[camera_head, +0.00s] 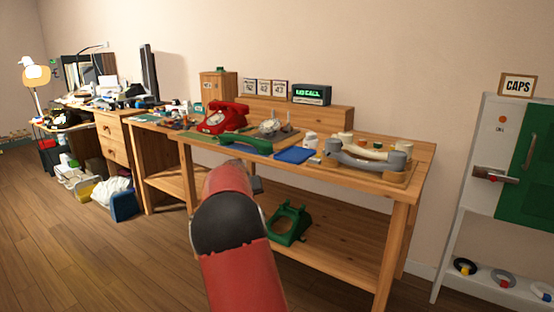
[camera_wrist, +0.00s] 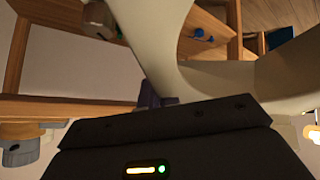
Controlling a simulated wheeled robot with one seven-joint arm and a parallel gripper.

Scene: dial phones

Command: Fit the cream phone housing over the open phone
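The open phone (camera_head: 272,128), with bare metal innards, sits on the bench behind a green handset. A large curved cream piece, which looks like the cream phone housing (camera_wrist: 165,35), fills the top and right of the wrist view, very close. My gripper (camera_wrist: 156,95) appears shut on its edge; the fingers show only as a small dark patch and the exact grip is partly hidden. In the head view my red arm covers the middle foreground and hides the housing and most of the gripper, away from the open phone.
The bench (camera_head: 345,173) also bears a red phone (camera_head: 222,117), the green handset (camera_head: 246,143), a blue mat (camera_head: 295,155) and a tray with cream and grey handsets (camera_head: 368,155). A green housing (camera_head: 289,224) lies on the lower shelf. A cap station (camera_head: 520,150) stands right.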

